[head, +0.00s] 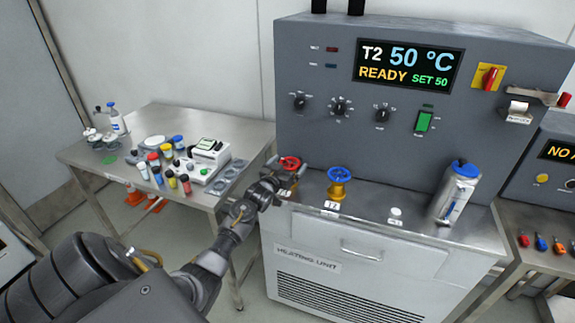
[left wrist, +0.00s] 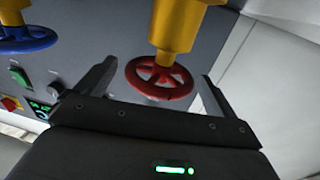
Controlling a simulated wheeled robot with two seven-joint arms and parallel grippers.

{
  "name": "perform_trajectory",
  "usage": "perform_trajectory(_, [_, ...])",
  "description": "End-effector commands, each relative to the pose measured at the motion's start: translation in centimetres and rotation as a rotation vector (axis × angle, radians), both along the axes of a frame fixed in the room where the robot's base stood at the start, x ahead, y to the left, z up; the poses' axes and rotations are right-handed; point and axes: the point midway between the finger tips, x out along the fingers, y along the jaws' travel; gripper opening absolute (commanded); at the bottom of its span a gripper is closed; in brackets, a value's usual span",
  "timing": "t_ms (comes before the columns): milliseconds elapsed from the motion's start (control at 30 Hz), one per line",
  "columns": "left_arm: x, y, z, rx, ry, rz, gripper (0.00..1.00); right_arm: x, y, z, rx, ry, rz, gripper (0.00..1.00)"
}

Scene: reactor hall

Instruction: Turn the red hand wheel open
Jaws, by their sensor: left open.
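The red hand wheel (head: 290,163) sits on a valve at the left end of the heating unit's ledge. In the left wrist view the red wheel (left wrist: 160,80) shows on its yellow valve body (left wrist: 178,28), between the two fingers. My left gripper (head: 283,176) is at the red wheel in the head view. Its fingers (left wrist: 152,85) are open, one on each side of the wheel, and I cannot tell whether they touch the rim. Part of the red valve is hidden behind the gripper in the head view. My right gripper is not in view.
A blue hand wheel (head: 340,174) on a yellow valve stands just right of the red one. A silver canister (head: 457,192) stands further right on the ledge. The unit's display (head: 408,65) reads T2 50 °C, READY. A side table (head: 120,181) with bottles and jars is at left.

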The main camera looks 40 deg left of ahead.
Motion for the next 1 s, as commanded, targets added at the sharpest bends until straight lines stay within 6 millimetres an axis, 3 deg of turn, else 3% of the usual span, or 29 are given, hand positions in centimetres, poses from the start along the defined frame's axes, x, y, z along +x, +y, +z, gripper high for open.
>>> perform_trajectory(133, [-0.02, 0.01, 0.00, 0.000, 0.000, 0.000, 0.93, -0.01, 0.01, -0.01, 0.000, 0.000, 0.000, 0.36])
perform_trajectory(467, [-0.04, 0.01, 0.01, 0.000, 0.000, 0.000, 0.49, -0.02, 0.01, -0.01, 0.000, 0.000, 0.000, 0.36])
perform_trajectory(1000, [0.17, -0.43, 0.12, 0.000, -0.002, 0.270, 0.49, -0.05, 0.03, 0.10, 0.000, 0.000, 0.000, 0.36])
